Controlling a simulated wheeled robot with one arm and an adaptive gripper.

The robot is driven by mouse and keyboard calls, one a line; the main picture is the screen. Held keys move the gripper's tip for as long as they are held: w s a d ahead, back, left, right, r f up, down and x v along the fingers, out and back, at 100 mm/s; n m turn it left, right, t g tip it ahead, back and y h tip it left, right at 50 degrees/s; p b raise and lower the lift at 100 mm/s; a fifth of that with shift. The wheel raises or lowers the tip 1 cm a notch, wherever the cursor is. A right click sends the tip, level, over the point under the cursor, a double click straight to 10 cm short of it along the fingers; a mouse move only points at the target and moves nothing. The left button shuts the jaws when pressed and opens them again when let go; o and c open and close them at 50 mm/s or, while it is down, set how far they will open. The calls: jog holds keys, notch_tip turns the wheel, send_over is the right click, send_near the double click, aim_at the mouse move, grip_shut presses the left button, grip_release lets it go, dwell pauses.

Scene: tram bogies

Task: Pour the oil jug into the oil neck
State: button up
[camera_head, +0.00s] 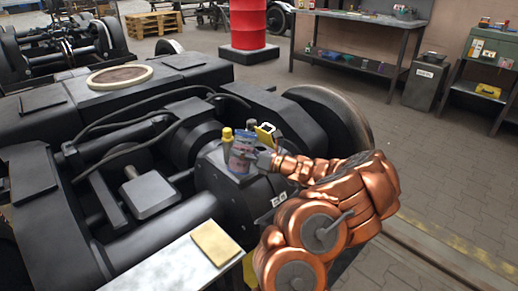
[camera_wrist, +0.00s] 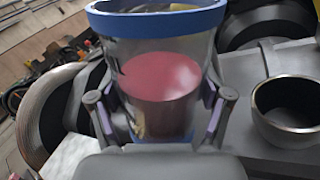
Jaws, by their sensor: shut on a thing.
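The oil jug (camera_wrist: 158,62) is a clear vessel with a blue rim and red liquid in its lower part. My gripper (camera_wrist: 160,112) is shut around it, one finger on each side. In the head view the jug (camera_head: 241,153) looks roughly upright above the dark gearbox housing, with my gripper (camera_head: 262,160) at its right. The oil neck (camera_wrist: 290,110), an open round metal collar with a dark inside, stands right of the jug in the wrist view, apart from it. I cannot make out the neck in the head view.
A yellow-capped item (camera_head: 227,135) and a yellow item (camera_head: 265,135) stand close to the jug. A pale table (camera_head: 180,272) with a tan cloth (camera_head: 215,242) is at the front. A wheel (camera_head: 335,120) and hoses lie behind. Paved floor is free at right.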

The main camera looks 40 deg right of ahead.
jog(key=shift+w+d+m, duration=0.15)
jog(key=shift+d+m, duration=0.55)
jog(key=shift+m, duration=0.5)
jog(key=shift+f+m+t, duration=0.1)
jog(key=shift+m+t, duration=0.2)
jog(key=shift+m, duration=0.7)
jog(key=shift+a+f+m+t+h+b, duration=0.15)
jog(key=shift+m+b, duration=0.1)
jog(key=shift+m, duration=0.4)
jog(key=shift+d+f+m+t+h+b, duration=0.15)
jog(key=shift+m+b, duration=0.15)
jog(key=shift+m, duration=0.3)
jog(key=shift+a+f+m+h+b, duration=0.15)
jog(key=shift+m+b, duration=0.1)
jog(key=shift+m, duration=0.4)
jog(key=shift+r+m+b, duration=0.15)
jog(key=shift+m+b, duration=0.25)
jog(key=shift+m, duration=0.5)
dwell(2.2)
jog(key=shift+d+m+p, duration=0.25)
jog(key=shift+m+p, duration=0.05)
jog(key=shift+p, duration=0.65)
